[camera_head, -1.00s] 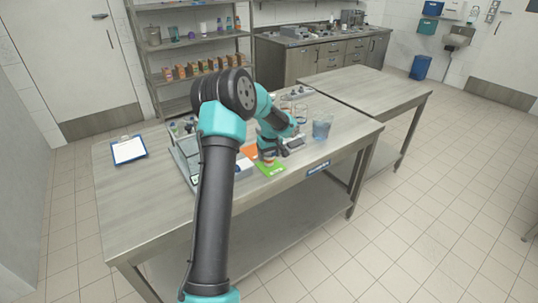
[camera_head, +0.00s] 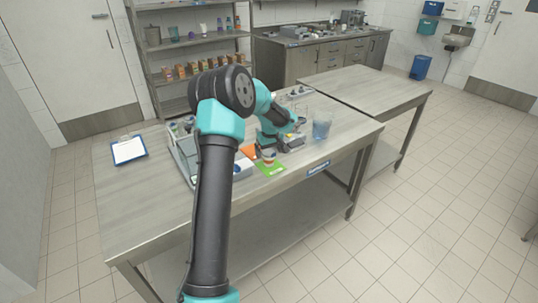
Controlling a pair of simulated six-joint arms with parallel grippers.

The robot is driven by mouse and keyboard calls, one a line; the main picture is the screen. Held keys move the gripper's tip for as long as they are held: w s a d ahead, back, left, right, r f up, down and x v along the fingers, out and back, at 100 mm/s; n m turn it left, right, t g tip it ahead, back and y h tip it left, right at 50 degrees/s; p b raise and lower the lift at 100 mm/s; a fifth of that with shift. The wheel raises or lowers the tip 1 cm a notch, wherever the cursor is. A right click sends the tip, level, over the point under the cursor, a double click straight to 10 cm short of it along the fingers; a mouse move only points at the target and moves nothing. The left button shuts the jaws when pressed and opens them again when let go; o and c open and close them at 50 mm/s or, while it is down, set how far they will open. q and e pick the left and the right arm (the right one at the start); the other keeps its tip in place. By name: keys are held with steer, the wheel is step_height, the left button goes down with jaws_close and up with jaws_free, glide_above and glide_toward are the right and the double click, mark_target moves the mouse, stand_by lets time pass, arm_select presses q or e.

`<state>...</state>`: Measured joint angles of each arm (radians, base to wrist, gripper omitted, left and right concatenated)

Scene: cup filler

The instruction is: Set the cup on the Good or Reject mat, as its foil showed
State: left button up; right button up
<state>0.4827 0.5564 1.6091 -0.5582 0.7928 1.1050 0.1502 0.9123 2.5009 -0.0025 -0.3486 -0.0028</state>
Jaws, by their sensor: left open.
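A small cup (camera_head: 268,157), pale with a brownish band, stands upright on the green mat (camera_head: 272,170) near the front edge of the steel table. The orange mat (camera_head: 249,151) lies just behind and to the left, partly hidden by my arm. My left gripper (camera_head: 279,146) is open and empty, just behind and above the cup, and looks apart from it. The mats' lettering and the foil are too small to read. My right gripper is out of view.
A clear bluish container (camera_head: 321,129) stands right of the gripper. A grey machine (camera_head: 183,150) with a tray is on the left, partly behind my arm. A clipboard (camera_head: 129,150) lies at the far left. The table's front left is clear.

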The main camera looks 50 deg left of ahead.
arm_select(q)
step_height(320, 180, up, 10)
steer(key=d, duration=0.1)
steer(key=shift+s, duration=0.25)
steer(key=shift+d, duration=0.1)
stand_by(0.4)
steer(key=s+d+f+m+h, duration=0.1)
steer(key=d+f+m+h, duration=0.45)
steer(key=d+f, duration=1.6)
steer(key=s+d+f+m, duration=0.3)
steer(key=s+d+f, duration=0.3)
steer(key=s+d, duration=0.3)
steer(key=s+d+f+m, duration=0.4)
steer(key=s+d+f, duration=0.2)
steer(key=s+d, duration=0.3)
steer(key=shift+s+d+f, duration=0.2)
steer(key=shift+s, duration=0.4)
